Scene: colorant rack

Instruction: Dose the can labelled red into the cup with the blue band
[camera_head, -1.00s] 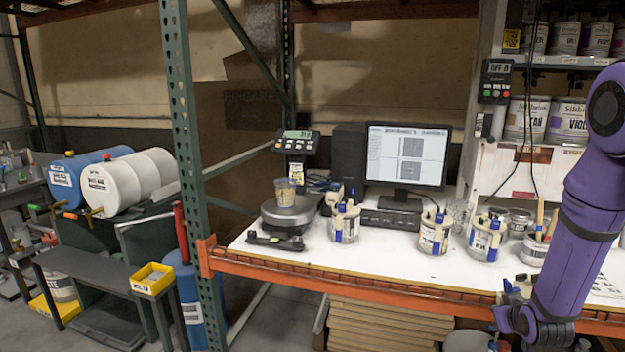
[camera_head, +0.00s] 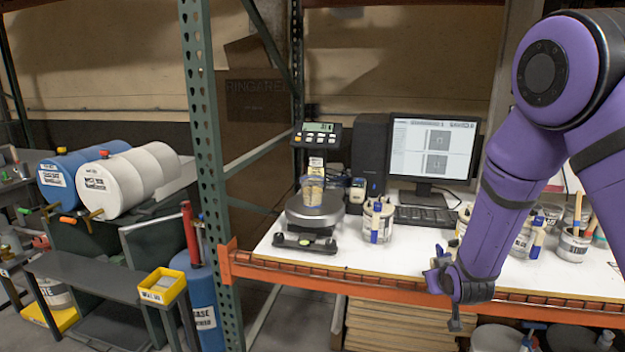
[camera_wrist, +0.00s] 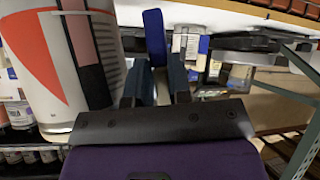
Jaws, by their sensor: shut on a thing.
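My gripper (camera_wrist: 155,85) is shut on a narrow blue handle (camera_wrist: 154,38) with a pale part below it. A large white can (camera_wrist: 25,50) with a red shape and dark stripe fills the left of the wrist view, close beside the fingers. The handle appears to belong to it, but the join and its name are not visible. A clear cup (camera_head: 312,190) with yellowish markings stands upright on the round scale (camera_head: 314,210). I cannot make out a blue band on it.
A can with blue and cream handles (camera_head: 376,222) stands right of the scale. More cans are partly behind my arm, with a brush pot (camera_head: 573,245) at right. A monitor (camera_head: 432,150) stands behind. A green post (camera_head: 203,150) and orange beam (camera_head: 300,270) edge the bench.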

